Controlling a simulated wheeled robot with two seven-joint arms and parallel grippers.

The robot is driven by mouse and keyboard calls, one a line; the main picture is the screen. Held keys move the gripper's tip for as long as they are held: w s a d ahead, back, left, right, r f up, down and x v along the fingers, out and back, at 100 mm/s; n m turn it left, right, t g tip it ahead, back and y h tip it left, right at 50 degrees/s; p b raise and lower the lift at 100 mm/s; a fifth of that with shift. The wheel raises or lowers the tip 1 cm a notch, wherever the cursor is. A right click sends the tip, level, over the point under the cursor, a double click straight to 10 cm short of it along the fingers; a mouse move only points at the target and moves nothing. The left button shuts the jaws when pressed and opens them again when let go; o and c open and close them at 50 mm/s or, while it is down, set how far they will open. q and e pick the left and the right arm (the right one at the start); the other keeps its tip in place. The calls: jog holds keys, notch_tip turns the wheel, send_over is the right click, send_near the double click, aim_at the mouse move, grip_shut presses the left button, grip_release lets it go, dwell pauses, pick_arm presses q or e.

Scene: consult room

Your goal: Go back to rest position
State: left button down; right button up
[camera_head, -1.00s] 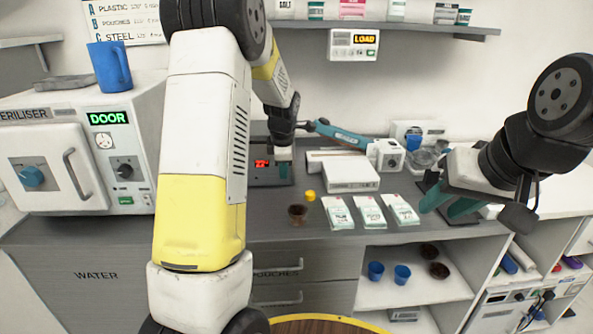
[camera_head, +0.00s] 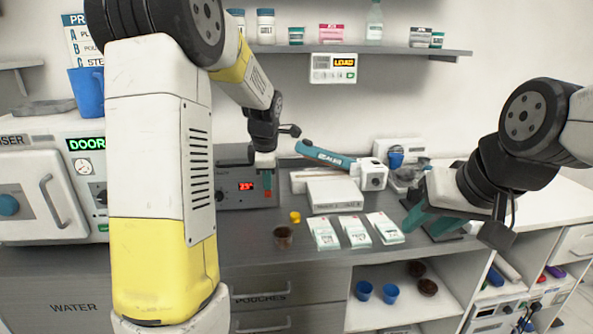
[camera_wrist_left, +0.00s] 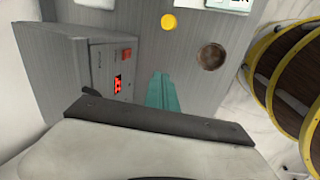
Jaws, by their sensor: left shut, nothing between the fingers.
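My left gripper (camera_head: 269,185) hangs over the left-middle of the grey counter, partly hidden, in front of a grey device with a red display (camera_head: 240,190). In the left wrist view its teal fingers (camera_wrist_left: 161,92) are together with nothing between them. The device also shows beside them there (camera_wrist_left: 105,70). My right gripper (camera_head: 432,218) is over the right part of the counter, its teal fingers apart and empty.
White pouches (camera_head: 355,231), a yellow cap (camera_head: 295,217) and a brown cup (camera_head: 283,236) lie on the counter. The steriliser (camera_head: 50,175) stands left with a blue mug (camera_head: 88,92) on top. Blue cups (camera_head: 363,290) stand on the lower shelf.

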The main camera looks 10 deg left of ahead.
pick_arm(q)
jog(key=s+d+r+m+t+h, duration=0.1)
jog(key=s+d+r+m, duration=0.1)
jog(key=s+m, duration=0.5)
jog(key=s+d+r+m+h, duration=0.1)
jog(key=s+r+m, duration=0.3)
jog(key=s+m, duration=0.3)
jog(key=s+d+r+m+t+h, duration=0.1)
jog(key=s+m, duration=0.6)
jog(key=s, duration=0.7)
notch_tip(320, 180, up, 2)
jog(key=shift+s+d+r+t, duration=0.15)
jog(key=shift+d+t, duration=0.15)
jog(key=shift+d, duration=0.55)
